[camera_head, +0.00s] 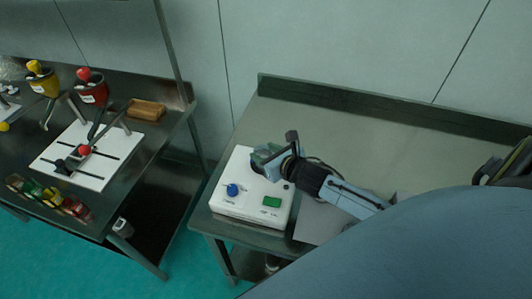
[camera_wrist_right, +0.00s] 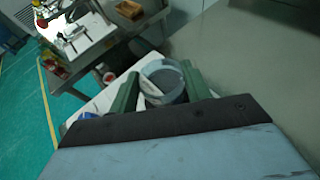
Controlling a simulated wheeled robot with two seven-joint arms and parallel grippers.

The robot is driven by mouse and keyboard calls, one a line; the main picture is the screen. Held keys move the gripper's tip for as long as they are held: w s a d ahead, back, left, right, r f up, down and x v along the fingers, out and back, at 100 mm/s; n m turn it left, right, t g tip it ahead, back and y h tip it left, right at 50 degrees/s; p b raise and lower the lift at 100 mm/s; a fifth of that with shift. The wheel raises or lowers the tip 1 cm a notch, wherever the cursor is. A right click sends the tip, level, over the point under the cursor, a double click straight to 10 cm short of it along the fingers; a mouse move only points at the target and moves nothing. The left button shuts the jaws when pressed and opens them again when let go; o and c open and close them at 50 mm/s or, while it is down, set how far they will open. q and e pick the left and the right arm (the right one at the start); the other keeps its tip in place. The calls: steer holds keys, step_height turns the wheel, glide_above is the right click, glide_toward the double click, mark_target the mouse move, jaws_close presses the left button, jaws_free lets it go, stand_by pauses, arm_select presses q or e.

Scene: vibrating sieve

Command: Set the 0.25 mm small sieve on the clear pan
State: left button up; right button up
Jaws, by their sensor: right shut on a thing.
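My right gripper (camera_head: 266,160) reaches in from the right over the back of the white sieve shaker (camera_head: 238,207). In the right wrist view its two green fingers sit on either side of a small round vessel (camera_wrist_right: 163,83) with a pale bluish rim and a grey inside, which I take to be the small sieve. The gripper is shut on it. In the head view the gripper mostly hides the sieve. I cannot make out the clear pan apart from it, nor tell whether the two touch. My left gripper is out of view.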

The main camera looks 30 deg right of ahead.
steer(key=shift+f, duration=0.15)
steer(key=o, duration=1)
steer(key=v, duration=1.2)
